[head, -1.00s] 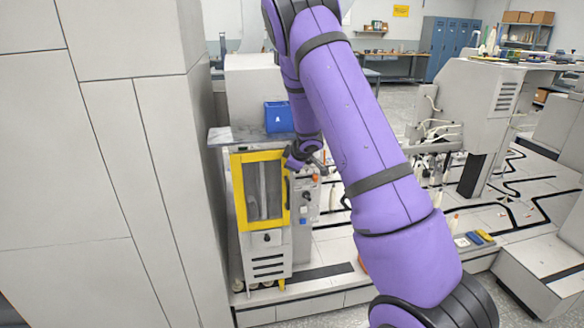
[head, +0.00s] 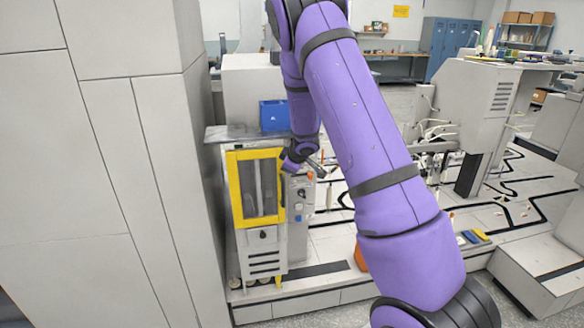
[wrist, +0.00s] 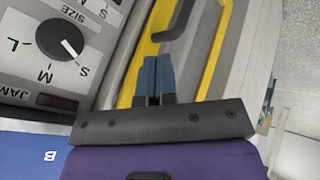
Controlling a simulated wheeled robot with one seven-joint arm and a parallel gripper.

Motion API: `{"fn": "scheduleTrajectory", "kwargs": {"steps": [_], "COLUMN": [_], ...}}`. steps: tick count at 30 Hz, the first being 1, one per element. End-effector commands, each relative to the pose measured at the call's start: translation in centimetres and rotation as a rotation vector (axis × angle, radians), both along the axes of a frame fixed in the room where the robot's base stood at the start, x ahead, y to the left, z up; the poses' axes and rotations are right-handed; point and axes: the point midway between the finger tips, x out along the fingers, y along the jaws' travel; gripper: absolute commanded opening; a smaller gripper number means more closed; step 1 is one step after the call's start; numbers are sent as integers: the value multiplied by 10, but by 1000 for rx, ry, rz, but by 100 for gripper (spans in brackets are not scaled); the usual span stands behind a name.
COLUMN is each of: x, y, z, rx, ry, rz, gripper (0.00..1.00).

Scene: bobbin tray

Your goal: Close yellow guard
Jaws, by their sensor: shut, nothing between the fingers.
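The yellow guard (head: 232,190) is a yellow-framed door with a dark clear window on the front of a grey machine. In the head view it looks flush or nearly flush with the machine front; I cannot tell if it is fully closed. In the wrist view its yellow edge (wrist: 213,55) and dark handle (wrist: 178,20) lie just beyond my fingers. My gripper (wrist: 157,75) is shut and empty, close to the guard's handle side. In the head view my gripper (head: 312,166) is small, right of the guard's upper edge.
A control panel with a dial (wrist: 60,38) is left of my fingers in the wrist view. A blue bin (head: 274,115) sits on the machine's top plate (head: 228,134). A tall grey cabinet wall (head: 110,150) stands close on the left.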

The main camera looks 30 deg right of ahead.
Motion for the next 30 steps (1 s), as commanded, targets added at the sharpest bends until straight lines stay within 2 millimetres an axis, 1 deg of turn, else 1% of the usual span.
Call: {"fn": "scheduleTrajectory", "kwargs": {"steps": [5, 18, 23, 30], "x": [-12, -50, -57, -59], "y": [-2, -12, -15, -15], "z": [17, 67, 77, 79], "rx": [1, 1, -1, 0], "ry": [0, 1, 2, 3], "rz": [1, 4, 4, 2], "gripper": [0, 0, 0, 0]}}
